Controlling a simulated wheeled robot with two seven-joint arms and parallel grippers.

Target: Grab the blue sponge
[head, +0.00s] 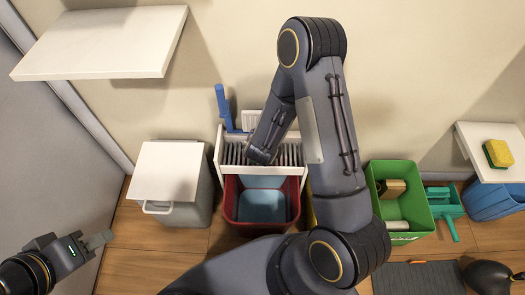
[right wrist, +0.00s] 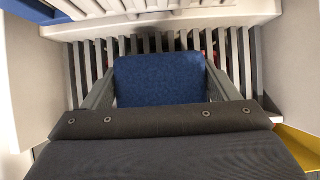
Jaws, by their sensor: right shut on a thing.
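The blue sponge (right wrist: 160,80) shows in the right wrist view, squeezed between the two grey fingers of my right gripper (right wrist: 160,68). It sits above the white slats of the rack. In the head view my right arm reaches down to the white slatted rack (head: 219,150), and the sponge is hidden there behind the arm. My left gripper (head: 99,240) is at the lower left of the head view, away from the rack. Its fingers are seen edge-on, so its opening is unclear.
Below the rack stands a red bin (head: 231,207) with a light blue container inside. A grey lidded bin (head: 186,212) is to the left, a green crate (head: 410,222) to the right. A yellow-green sponge (head: 498,153) lies on a right shelf. A blue-handled brush (head: 222,107) stands behind the rack.

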